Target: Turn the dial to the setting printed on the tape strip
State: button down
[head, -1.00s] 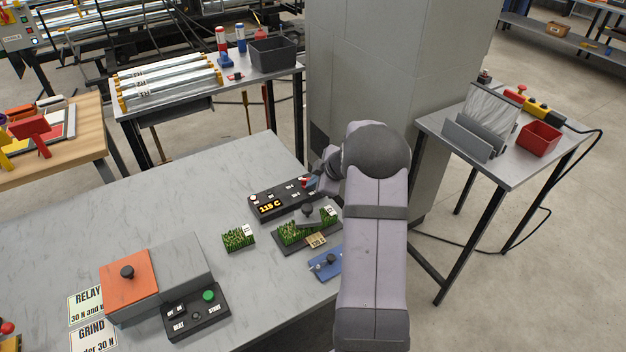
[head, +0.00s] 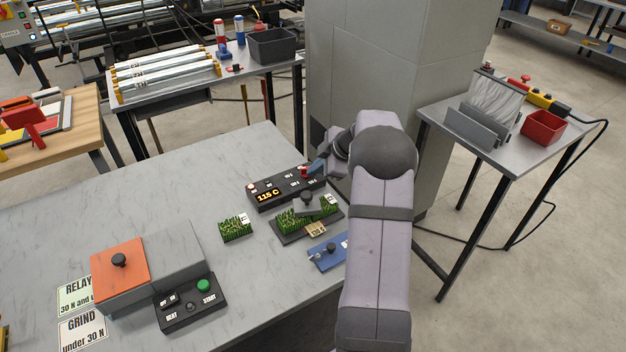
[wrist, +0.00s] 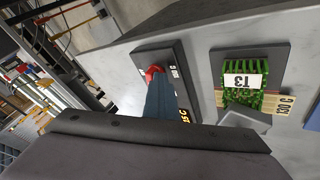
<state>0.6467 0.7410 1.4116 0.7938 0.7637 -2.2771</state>
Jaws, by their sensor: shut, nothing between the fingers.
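A black control box (head: 262,205) stands on the grey table, its lit display (head: 268,196) reading 115 C. A red dial (head: 305,173) sits at its far right end; it also shows in the wrist view (wrist: 152,72). My gripper (head: 313,169) is shut and empty, its tips at the red dial; I cannot tell whether they touch it. In the wrist view the blue-grey fingers (wrist: 158,98) hide part of the box. A tan tape strip (wrist: 286,106) reading 130 C lies by the turf piece tagged T3 (wrist: 243,82); the strip also shows in the head view (head: 315,229).
A second turf piece (head: 235,229) and a blue plate with a dark knob (head: 329,250) lie near the box. An orange-topped box (head: 119,270) and a button panel (head: 190,303) stand at front left. A grey pillar (head: 365,80) rises behind my arm.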

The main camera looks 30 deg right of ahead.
jog(key=shift+w+d+f+n+y+b, duration=0.35)
jog(key=shift+n+b, duration=0.35)
jog(key=shift+b, duration=0.25)
jog(key=n, duration=0.1)
jog(key=n+y+b, duration=0.1)
jog(key=g, duration=0.1)
jog(key=shift+w+d+r+n+y, duration=0.2)
jog(key=shift+d+r+n+y, duration=0.1)
jog(key=shift+n+y, duration=0.1)
jog(key=shift+w+d+r+b, duration=0.2)
jog(key=shift+r+b, duration=0.05)
jog(key=shift+b, duration=0.2)
jog(key=shift+w+d+f, duration=0.2)
jog(key=shift+w+f, duration=0.05)
jog(key=shift+w, duration=0.15)
